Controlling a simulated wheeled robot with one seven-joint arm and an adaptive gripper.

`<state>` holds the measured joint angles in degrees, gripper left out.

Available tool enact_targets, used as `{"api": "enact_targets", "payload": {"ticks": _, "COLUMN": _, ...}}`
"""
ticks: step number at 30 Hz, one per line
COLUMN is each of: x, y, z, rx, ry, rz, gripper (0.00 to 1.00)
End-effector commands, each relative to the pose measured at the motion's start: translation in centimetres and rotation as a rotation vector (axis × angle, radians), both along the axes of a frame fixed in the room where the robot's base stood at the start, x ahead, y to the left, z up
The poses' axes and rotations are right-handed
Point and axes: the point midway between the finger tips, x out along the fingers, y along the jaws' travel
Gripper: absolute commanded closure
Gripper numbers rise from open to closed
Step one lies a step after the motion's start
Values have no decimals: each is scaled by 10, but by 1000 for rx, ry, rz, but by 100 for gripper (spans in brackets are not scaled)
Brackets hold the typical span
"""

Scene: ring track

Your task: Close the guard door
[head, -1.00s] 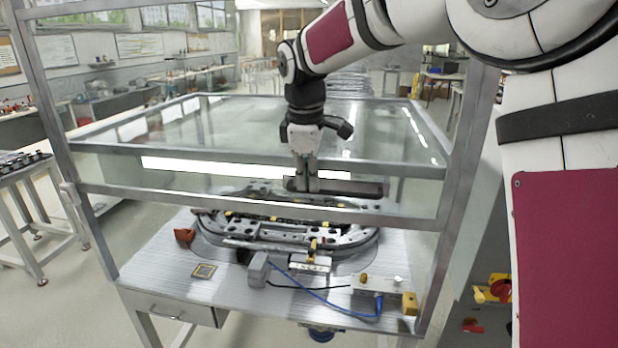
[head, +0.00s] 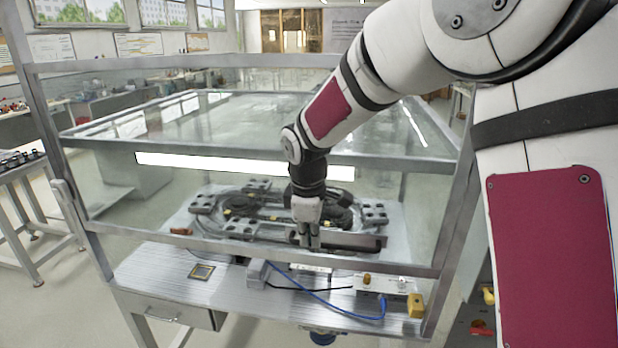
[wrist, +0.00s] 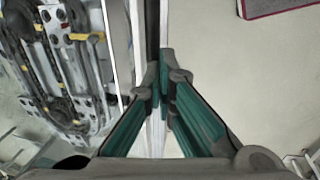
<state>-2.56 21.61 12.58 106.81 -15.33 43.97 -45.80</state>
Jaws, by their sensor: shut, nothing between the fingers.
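The guard door is a clear panel in a grey metal frame on the front of a glass enclosure. Its bottom rail (head: 190,248) runs across in front of the fixture, with the table's front strip showing below it. A dark handle bar (head: 358,241) lies along this rail. My gripper (head: 310,243) is at the handle's left part, its fingers pointing down, shut and empty. The head view does not make clear whether they touch. In the wrist view my gripper (wrist: 166,80) has its fingertips together beside a dark bar (wrist: 152,28).
The ring track (head: 260,212) sits on the table inside the enclosure. A blue cable (head: 335,303), a connector box and a yellow block (head: 416,305) lie at the table's front. A tall grey post (head: 55,165) stands at the left.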

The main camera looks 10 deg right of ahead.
Motion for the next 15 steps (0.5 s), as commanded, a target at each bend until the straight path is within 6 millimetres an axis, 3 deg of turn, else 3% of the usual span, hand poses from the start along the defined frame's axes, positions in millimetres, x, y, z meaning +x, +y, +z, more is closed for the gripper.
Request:
{"api": "enact_targets", "payload": {"ticks": 1, "x": 1, "y": 0, "z": -25, "rx": -2, "ry": 9, "rz": 3, "gripper": 100}}
{"api": "enact_targets", "payload": {"ticks": 6, "x": 2, "y": 0, "z": -86, "rx": -1, "ry": 7, "rz": 3, "gripper": 100}}
{"api": "enact_targets", "payload": {"ticks": 15, "x": 3, "y": 0, "z": -176, "rx": 0, "ry": 3, "rz": 3, "gripper": 100}}
